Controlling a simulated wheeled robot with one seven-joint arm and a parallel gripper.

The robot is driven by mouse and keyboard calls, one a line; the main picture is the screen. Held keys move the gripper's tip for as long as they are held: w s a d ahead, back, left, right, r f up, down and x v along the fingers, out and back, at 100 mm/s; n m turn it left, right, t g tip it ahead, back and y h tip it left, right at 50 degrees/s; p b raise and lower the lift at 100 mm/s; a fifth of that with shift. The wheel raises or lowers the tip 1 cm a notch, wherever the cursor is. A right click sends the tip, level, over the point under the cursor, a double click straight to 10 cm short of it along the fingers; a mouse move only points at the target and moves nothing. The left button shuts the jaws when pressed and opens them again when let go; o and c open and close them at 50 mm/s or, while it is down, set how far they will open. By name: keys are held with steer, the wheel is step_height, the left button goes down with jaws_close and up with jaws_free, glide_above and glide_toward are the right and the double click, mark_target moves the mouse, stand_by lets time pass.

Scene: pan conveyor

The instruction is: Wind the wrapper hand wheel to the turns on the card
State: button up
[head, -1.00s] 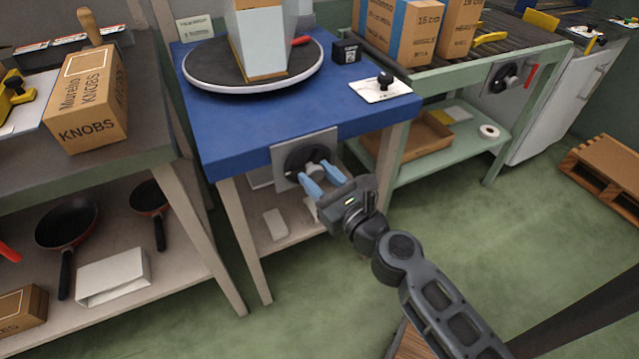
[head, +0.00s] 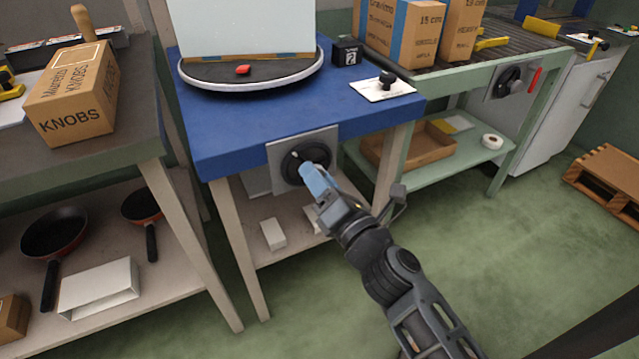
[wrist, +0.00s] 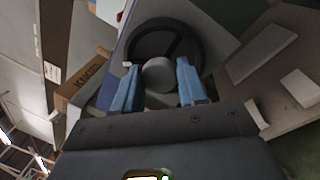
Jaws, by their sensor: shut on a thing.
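The dark hand wheel (head: 292,168) sits on a grey plate on the front of the blue wrapper table (head: 225,140). My gripper (head: 311,170) reaches it from the lower right. In the wrist view the wheel's rim (wrist: 165,24) lies beyond my gripper (wrist: 157,80). My blue fingers are shut on the wheel's round grey knob (wrist: 158,72), one on each side. The turntable (head: 200,75) on the table carries a pale, upright box (head: 245,28) and a red piece (head: 243,69). A white card (head: 370,92) with a black knob lies at the right; its print is unreadable.
A small black box (head: 347,50) stands behind the card. A KNOBS carton (head: 75,105) is on the left bench, with pans (head: 55,233) below. A green-framed conveyor (head: 445,75) stands to the right. The green floor (head: 480,260) in front is clear.

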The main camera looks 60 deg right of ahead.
steer(key=m+g+h, duration=0.1)
steer(key=m, duration=0.8)
steer(key=m+g+h+p, duration=0.1)
steer(key=m, duration=0.8)
steer(key=m+g, duration=0.1)
steer(key=m, duration=0.7)
steer(key=shift+a+f+m+g+h+p, duration=0.1)
steer(key=shift+f+m+g+h+p, duration=0.05)
steer(key=shift+m+g+h+p, duration=0.2)
steer(key=shift+m, duration=0.35)
steer(key=o, duration=1)
steer(key=shift+w, duration=0.1)
